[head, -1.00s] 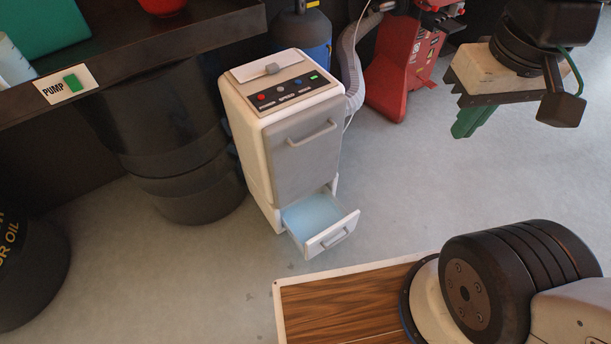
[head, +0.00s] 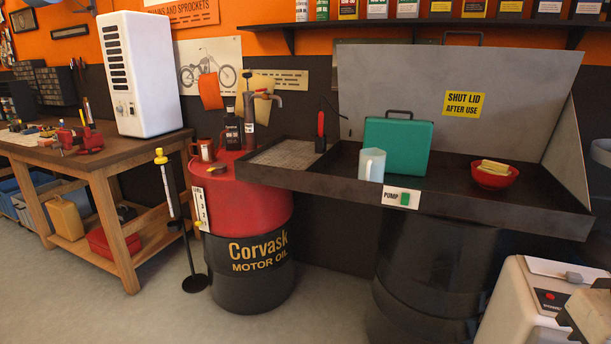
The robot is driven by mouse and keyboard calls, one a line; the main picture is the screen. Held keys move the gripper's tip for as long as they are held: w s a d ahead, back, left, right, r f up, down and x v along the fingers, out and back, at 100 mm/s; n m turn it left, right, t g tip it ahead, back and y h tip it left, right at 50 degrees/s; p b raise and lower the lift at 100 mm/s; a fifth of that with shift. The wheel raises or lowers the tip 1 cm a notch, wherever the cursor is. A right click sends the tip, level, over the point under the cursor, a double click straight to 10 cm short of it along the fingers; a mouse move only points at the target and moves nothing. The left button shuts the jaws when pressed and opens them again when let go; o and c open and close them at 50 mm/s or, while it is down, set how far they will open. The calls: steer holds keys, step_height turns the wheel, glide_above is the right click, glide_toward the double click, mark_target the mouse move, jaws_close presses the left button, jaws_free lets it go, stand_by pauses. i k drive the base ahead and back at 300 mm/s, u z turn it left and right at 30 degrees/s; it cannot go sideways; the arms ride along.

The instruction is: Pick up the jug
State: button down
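A pale, translucent jug (head: 371,166) stands upright in the dark wash-basin tray (head: 300,181), near its front edge and just above the PUMP label. Its handle is on the left side. A green case (head: 398,146) stands close behind and to the right of it. Part of my gripper (head: 588,316) shows at the lower right edge of the head view, well to the right of and below the jug, touching nothing I can make out. Its fingers are mostly cut off, so its opening does not show.
A red bowl (head: 494,176) with yellow sponges sits right in the tray. The raised lid (head: 410,85) stands behind. Floor is clear at front left.

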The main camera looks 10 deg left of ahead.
mark_target(372, 162)
steer(key=u, duration=0.4)
steer(key=i, duration=0.35)
steer(key=u, duration=0.6)
steer(key=i, duration=1.95)
steer(key=z, duration=0.45)
